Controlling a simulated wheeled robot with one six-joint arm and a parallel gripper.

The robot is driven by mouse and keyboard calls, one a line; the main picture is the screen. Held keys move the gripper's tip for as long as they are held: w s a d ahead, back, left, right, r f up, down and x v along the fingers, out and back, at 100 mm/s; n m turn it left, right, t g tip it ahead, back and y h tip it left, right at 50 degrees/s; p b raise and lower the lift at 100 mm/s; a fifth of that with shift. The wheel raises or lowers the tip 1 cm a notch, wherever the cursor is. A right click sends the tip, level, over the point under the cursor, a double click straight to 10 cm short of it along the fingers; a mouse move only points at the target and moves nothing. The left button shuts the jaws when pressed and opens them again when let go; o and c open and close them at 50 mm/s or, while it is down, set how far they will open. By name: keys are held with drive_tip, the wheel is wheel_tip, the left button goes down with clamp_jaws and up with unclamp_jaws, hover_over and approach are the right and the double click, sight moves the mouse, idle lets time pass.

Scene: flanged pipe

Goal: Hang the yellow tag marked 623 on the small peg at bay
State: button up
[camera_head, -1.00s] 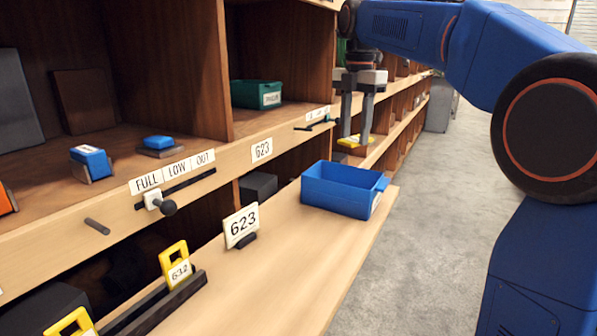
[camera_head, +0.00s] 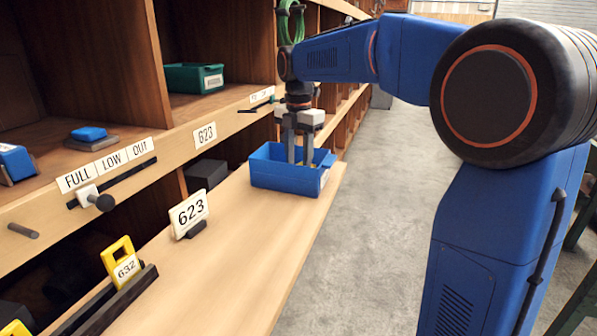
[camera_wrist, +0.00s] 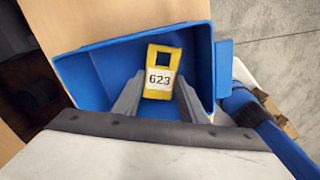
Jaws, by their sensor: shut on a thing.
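The yellow tag marked 623 (camera_wrist: 163,58) shows in the wrist view with its white label facing up. My gripper (camera_wrist: 160,85) is shut on it, one finger at each side, inside or just above the blue bin (camera_wrist: 85,78). In the head view my gripper (camera_head: 300,158) reaches down into the blue bin (camera_head: 283,181), and only a sliver of yellow shows there. A grey peg (camera_head: 22,231) sticks out of the shelf edge at the far left, left of the FULL/LOW/OUT slider. A 623 label (camera_head: 205,134) is on the shelf edge.
A white 623 card (camera_head: 189,214) stands on the wooden ledge (camera_head: 235,245). A yellow 632 tag (camera_head: 120,262) stands in a dark rack (camera_head: 105,305). The slider knob (camera_head: 103,202) juts from the shelf edge. A green bin (camera_head: 193,78) is on the shelf. The floor at right is open.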

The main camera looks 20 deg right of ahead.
drive_tip(key=shift+f, duration=1.6)
drive_tip(key=shift+f, duration=0.2)
drive_tip(key=o, duration=1.1)
wheel_tip(320, 180, up, 18)
drive_tip(key=shift+w+f, duration=0.25)
drive_tip(key=shift+w, duration=0.05)
drive_tip(key=shift+s, duration=0.1)
